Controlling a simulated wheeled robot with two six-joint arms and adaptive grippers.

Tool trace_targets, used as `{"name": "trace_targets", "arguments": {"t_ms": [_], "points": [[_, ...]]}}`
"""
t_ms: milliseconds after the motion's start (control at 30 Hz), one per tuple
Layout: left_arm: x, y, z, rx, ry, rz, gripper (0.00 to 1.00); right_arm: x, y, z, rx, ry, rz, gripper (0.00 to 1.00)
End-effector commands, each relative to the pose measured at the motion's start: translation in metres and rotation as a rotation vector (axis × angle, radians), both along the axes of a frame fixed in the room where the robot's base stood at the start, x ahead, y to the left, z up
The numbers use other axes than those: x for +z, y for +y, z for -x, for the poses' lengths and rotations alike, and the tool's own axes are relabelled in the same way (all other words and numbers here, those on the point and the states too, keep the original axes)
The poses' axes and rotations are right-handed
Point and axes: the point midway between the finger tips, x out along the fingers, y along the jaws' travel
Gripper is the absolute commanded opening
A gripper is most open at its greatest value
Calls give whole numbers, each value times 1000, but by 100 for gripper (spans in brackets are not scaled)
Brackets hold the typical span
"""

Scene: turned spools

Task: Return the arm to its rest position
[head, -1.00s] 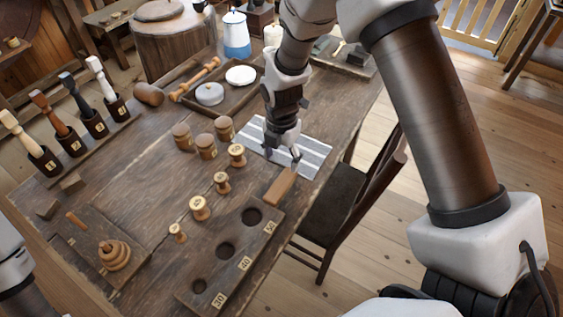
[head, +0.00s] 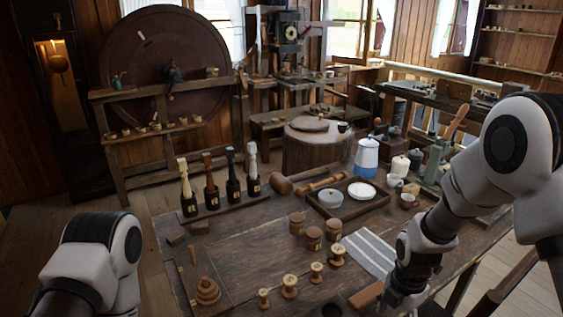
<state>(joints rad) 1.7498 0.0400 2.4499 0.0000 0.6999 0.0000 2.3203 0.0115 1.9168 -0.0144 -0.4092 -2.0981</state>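My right arm comes in from the right, and its gripper (head: 396,300) is low over the table (head: 255,245), in front of the striped cloth (head: 370,252). Its fingers are small and dark against the table, so I cannot tell whether they are open. A wooden block (head: 367,295) lies just left of it; I cannot tell whether they touch. Turned spools stand in a slanting row, among them a front one (head: 264,298) and a rear one (head: 337,256). My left arm shows at the lower left; its gripper is out of view.
Lidded wooden pots (head: 313,238) stand behind the spools. A dark tray (head: 323,207) holds a grey round box and a white one. A rack of upright tools (head: 211,205) stands at the back left, with a ring stack (head: 208,291) in front. A blue-white pot (head: 366,158) stands farther back.

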Motion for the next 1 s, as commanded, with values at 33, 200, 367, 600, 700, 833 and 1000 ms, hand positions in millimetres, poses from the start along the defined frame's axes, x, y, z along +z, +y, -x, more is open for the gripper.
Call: {"name": "trace_targets", "arguments": {"t_ms": [33, 200, 367, 600, 700, 833, 1000], "points": [[-1, 0, 0, 0, 1, 0, 100, -12, 0, 6, 0, 25, -1, 67], [0, 0, 0, 0, -1, 0, 100, -45, 0, 31, -2, 108, -2, 67], [0, 0, 0, 0, -1, 0, 100, -76, -1, 69, -5, 211, -4, 67], [0, 0, 0, 0, 0, 0, 100, -133, -1, 154, -119, 352, 10, 67], [0, 0, 0, 0, 0, 0, 100, -160, 0, 207, -332, 391, 51, 67], [0, 0, 0, 0, 0, 0, 100, -181, 0, 265, -765, 364, 132, 67], [0, 0, 0, 0, 0, 0, 100, -182, 0, 285, -1442, 192, 156, 67]]}}
